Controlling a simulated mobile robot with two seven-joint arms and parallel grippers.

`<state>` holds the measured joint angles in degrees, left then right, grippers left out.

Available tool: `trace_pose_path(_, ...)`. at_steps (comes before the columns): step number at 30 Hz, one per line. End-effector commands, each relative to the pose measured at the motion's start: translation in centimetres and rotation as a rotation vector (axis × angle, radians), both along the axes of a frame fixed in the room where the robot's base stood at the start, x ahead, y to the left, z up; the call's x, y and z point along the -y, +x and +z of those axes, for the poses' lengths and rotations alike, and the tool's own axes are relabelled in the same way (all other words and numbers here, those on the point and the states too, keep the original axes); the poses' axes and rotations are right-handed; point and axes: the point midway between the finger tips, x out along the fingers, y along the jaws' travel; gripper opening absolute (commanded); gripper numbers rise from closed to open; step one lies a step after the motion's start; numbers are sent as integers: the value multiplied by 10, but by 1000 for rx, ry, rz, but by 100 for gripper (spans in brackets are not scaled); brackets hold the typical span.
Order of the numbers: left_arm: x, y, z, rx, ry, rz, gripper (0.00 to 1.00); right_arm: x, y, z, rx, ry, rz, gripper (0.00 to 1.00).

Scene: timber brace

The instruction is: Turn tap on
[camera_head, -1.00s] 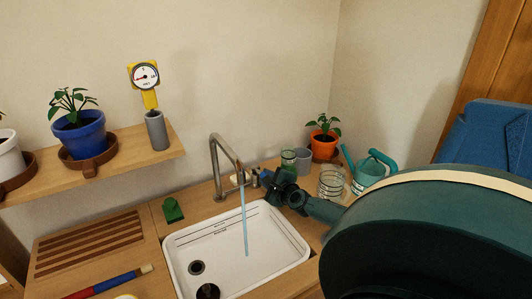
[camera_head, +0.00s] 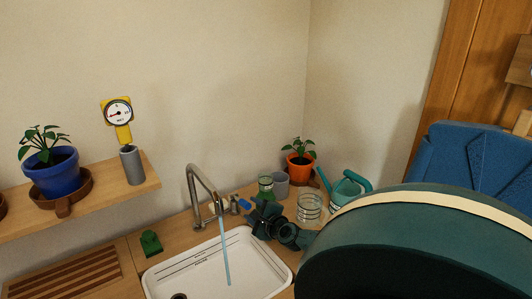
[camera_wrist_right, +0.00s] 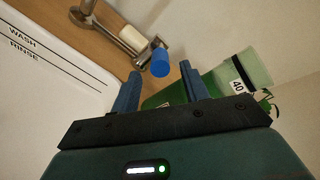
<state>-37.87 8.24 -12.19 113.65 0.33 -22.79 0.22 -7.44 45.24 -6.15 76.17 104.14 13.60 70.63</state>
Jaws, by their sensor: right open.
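The metal tap (camera_head: 200,185) stands behind the white sink (camera_head: 255,262), and a blue stream of water (camera_head: 225,255) runs from its spout. The tap's blue-tipped lever (camera_head: 244,203) sticks out to the right of the tap. In the right wrist view the blue tip (camera_wrist_right: 160,62) lies just ahead of the fingertips, roughly midway between them. My right gripper (camera_head: 254,210) is open and empty, right of the lever; its two blue fingers also show in the right wrist view (camera_wrist_right: 160,72). My left gripper is not in view.
A green glass (camera_head: 265,187), a grey cup (camera_head: 280,184), a glass jar (camera_head: 309,208), an orange plant pot (camera_head: 299,167) and a teal watering can (camera_head: 345,192) crowd the right corner. A green object (camera_head: 151,243) sits left of the tap. A wooden shelf (camera_head: 115,198) juts out at left.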

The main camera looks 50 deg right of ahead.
Motion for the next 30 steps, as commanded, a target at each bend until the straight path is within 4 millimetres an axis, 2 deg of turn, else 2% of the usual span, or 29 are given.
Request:
trace_pose_path(1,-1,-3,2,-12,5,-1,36,-4,-11,5,-5,1,2,45)
trace_pose_path(6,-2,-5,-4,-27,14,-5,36,-13,-41,9,-3,2,2,45)
trace_pose_path(12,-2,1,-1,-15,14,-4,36,-21,-66,15,-2,2,1,45)
trace_pose_path(18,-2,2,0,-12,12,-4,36,-25,-77,20,0,1,0,45)
trace_pose_path(30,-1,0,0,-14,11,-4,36,-25,-78,20,1,1,1,45)
